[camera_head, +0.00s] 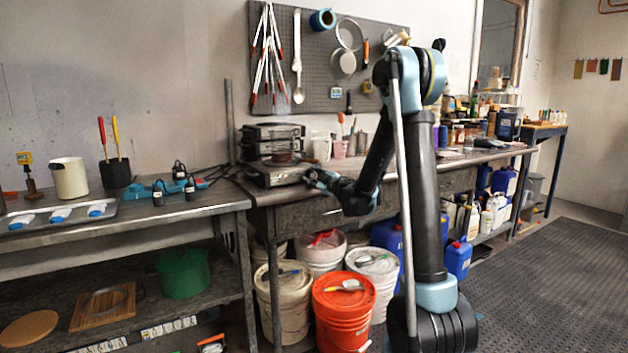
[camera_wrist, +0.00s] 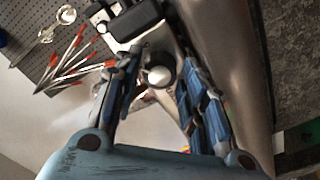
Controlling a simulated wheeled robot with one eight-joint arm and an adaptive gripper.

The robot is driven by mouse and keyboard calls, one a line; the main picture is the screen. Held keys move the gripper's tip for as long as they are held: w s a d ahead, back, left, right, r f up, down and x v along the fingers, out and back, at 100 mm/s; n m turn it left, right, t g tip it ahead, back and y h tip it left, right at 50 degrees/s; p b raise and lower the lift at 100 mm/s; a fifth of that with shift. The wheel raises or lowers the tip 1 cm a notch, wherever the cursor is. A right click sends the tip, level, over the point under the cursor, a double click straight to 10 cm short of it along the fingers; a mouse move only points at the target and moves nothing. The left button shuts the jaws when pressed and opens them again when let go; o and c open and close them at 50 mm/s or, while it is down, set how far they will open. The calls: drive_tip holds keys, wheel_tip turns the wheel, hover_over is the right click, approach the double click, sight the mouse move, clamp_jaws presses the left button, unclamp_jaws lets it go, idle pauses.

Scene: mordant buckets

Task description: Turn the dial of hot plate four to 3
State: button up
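A low grey hot plate (camera_head: 283,174) with a dark round top stands on the bench, in front of a stack of dark box-shaped units (camera_head: 272,142). I cannot read which one is number four. In the wrist view a round pale dial (camera_wrist: 158,76) shows between my gripper's two fingers (camera_wrist: 160,88). The fingers are spread, with gaps on both sides of the dial; contact cannot be seen. In the head view my gripper (camera_head: 319,179) is at the right front of the hot plate and hides part of its front. The dial's markings and setting are not readable.
The bench (camera_head: 300,191) holds cups and bottles behind my arm. A pegboard (camera_head: 322,62) with tools hangs on the wall. Buckets, including an orange one (camera_head: 344,312), stand below. A lower bench (camera_head: 130,215) is at the left. The floor at the right is clear.

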drive_tip(key=c, duration=0.8)
drive_tip(key=shift+s+n, duration=0.1)
drive_tip(key=shift+n, duration=0.4)
drive_tip(key=n, duration=0.2)
drive_tip(key=shift+n, duration=0.3)
drive_tip(key=shift+s+n, duration=0.1)
drive_tip(key=shift+n, duration=1.6)
